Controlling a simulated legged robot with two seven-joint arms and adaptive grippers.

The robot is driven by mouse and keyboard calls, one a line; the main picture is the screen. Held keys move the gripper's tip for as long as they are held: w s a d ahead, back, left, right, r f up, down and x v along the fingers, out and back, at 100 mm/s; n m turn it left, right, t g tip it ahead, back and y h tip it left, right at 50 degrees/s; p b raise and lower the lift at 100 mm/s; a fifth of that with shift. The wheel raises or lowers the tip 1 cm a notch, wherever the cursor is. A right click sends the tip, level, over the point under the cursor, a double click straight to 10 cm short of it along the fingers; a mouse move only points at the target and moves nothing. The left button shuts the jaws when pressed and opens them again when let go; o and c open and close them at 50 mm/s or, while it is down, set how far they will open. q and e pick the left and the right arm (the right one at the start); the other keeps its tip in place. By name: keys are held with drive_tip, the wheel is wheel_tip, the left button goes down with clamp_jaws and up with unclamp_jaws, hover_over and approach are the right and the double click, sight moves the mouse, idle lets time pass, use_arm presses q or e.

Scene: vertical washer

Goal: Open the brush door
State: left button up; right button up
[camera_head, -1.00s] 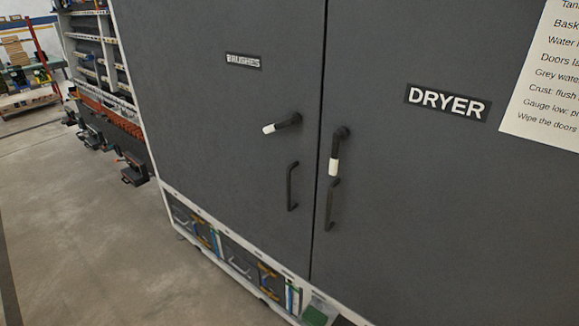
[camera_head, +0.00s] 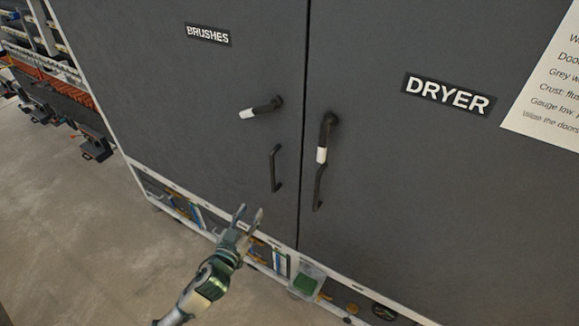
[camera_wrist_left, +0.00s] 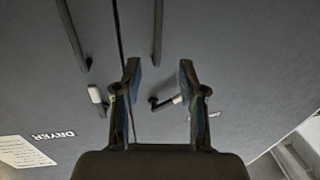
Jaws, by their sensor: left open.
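The grey brush door (camera_head: 165,110) carries the BRUSHES label (camera_head: 208,35) and looks shut against the seam. Its black latch lever with a white tip (camera_head: 262,107) points left, nearly level. Below it is a black upright pull handle (camera_head: 276,168). My left gripper (camera_head: 249,211) is open and empty, in front of the lower door below the pull handle. The left wrist view is upside down. It shows the open fingers (camera_wrist_left: 162,90), with the brush lever (camera_wrist_left: 166,101) between them in the picture and the pull handle (camera_wrist_left: 157,35) beyond. My right gripper is not in view.
The dryer door (camera_head: 400,190) on the right has its own lever (camera_head: 326,137) hanging down and a pull handle (camera_head: 319,186). An open low shelf (camera_head: 180,200) with several items runs below the doors. Open floor (camera_head: 70,220) lies left.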

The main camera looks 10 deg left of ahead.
use_arm(q)
drive_tip(key=p, duration=0.1)
approach(272, 176)
drive_tip(key=w, duration=0.7)
drive_tip(key=w+d, duration=0.1)
drive_tip(key=w, duration=0.2)
drive_tip(key=shift+w+f+p, duration=0.1)
drive_tip(key=shift+w+p, duration=0.2)
drive_tip(key=shift+p, duration=0.1)
drive_tip(key=shift+w+d, duration=0.15)
drive_tip(key=shift+d, duration=0.2)
drive_tip(key=shift+c, duration=0.2)
clamp_jaws()
